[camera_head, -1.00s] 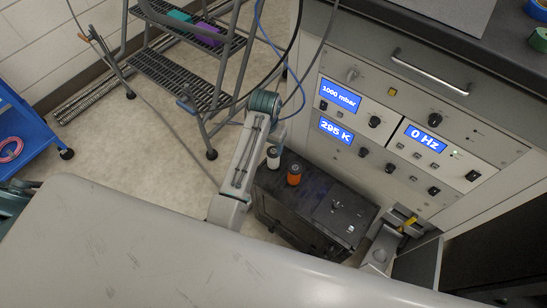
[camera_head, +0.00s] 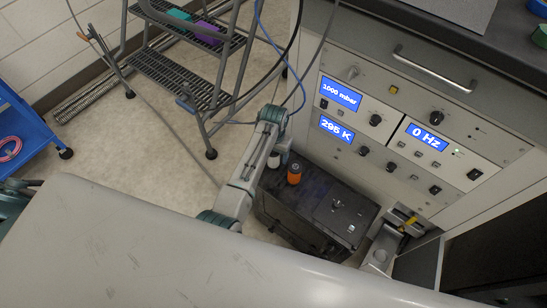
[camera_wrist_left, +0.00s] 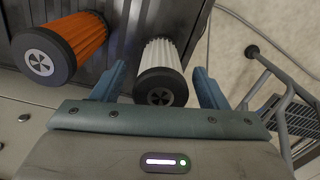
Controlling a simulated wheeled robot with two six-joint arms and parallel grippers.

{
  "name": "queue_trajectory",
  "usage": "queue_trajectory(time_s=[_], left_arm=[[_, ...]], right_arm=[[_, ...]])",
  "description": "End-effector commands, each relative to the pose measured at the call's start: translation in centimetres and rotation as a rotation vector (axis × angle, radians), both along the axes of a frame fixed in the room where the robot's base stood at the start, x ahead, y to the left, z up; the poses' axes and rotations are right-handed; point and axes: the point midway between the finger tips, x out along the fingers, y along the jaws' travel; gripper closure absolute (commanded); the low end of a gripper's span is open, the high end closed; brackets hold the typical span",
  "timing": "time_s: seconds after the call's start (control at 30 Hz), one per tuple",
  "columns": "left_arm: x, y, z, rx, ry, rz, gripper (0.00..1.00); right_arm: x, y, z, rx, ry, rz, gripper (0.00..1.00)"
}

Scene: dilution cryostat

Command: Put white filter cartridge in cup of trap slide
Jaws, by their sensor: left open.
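The white filter cartridge (camera_wrist_left: 163,58) stands on the black cabinet, its dark end cap towards me in the left wrist view. In the head view my left forearm and wrist hide most of it. My left gripper (camera_wrist_left: 161,80) is open, with one blue finger on each side of the cartridge and gaps between. In the head view the gripper is mostly hidden behind my wrist. The trap slide (camera_head: 378,256), a grey metal piece with a round cup, is at the lower right, right of the cabinet. My right gripper is not in view.
An orange cartridge (camera_head: 294,174) stands close beside the white one and also shows in the left wrist view (camera_wrist_left: 75,45). The black cabinet (camera_head: 275,215) has fittings on its top. The instrument panel (camera_head: 385,150) rises behind. A step ladder (camera_head: 170,78) and hanging cables are nearby on the left.

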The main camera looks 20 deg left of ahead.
Motion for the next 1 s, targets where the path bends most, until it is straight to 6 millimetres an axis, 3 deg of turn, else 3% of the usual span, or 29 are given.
queue_trajectory(time_s=[0.3,0.6,0.83,1.0], left_arm=[[0.0,0.0,-0.7,0.000,-0.001,0.000,0.33],[0.0,0.0,-0.6,0.001,-0.001,0.000,0.89],[0.0,0.0,-0.4,0.000,-0.002,0.001,0.89],[0.1,0.0,2.0,-0.001,-0.004,0.001,0.89]], right_arm=[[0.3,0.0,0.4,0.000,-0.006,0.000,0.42],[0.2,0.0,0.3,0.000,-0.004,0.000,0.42],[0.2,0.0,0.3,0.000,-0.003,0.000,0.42],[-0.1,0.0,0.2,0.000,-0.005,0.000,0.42]])
